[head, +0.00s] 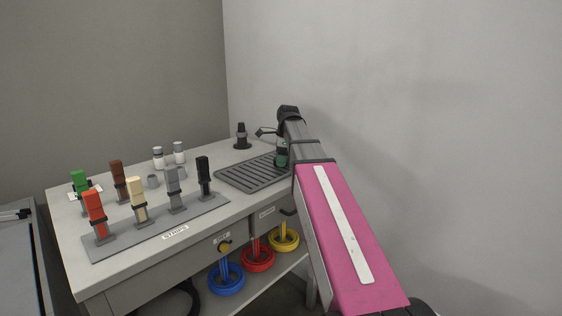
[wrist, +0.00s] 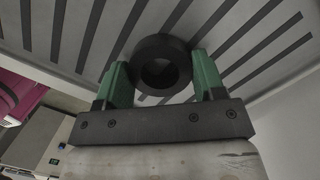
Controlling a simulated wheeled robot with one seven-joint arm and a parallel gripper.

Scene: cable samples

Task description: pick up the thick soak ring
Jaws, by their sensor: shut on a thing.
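The thick soak ring (wrist: 161,48) is dark grey with a round hole. In the wrist view it sits between the two green fingers of my gripper (wrist: 162,75), which is shut on it. Slats of the grey ribbed rack (wrist: 60,28) show behind the ring; I cannot tell whether the ring still touches them. In the head view my gripper (head: 281,158) is over the right part of the ribbed rack (head: 232,176), and I cannot make out the ring there.
A strip holder (head: 160,232) with several coloured upright pieces stands at the front left of the bench. Small white-capped jars (head: 158,158) and a black stand (head: 241,137) are at the back. Blue, red and yellow cable coils (head: 226,281) sit below. A wall bounds the right.

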